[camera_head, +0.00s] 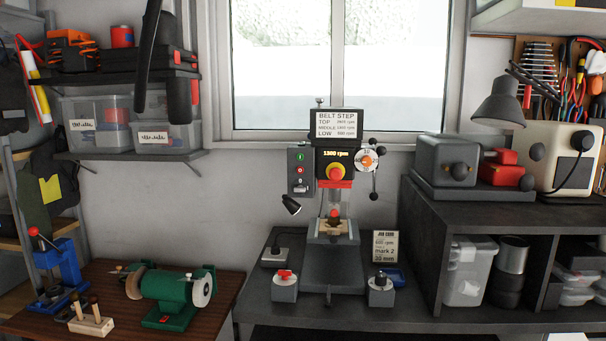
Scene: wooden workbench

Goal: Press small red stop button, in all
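A drill press stands at the middle of the dark bench, with a lit display (336,154) that reads about 1300 rpm. On its left side is a grey switch box (299,186) with a green button (300,157) at the top and a small red button (300,170) below it. A larger red mushroom button (336,172) on a yellow base sits on the front of the press head. Whether the small red button is pressed in cannot be told at this size. I cannot make out either gripper in this view.
A black lamp head (291,205) is just below the switch box. A vise (333,228) is under the drill. Two small boxes with knobs, one red (284,276) and one black (380,283), flank the press base. A green bench grinder (165,289) stands at left.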

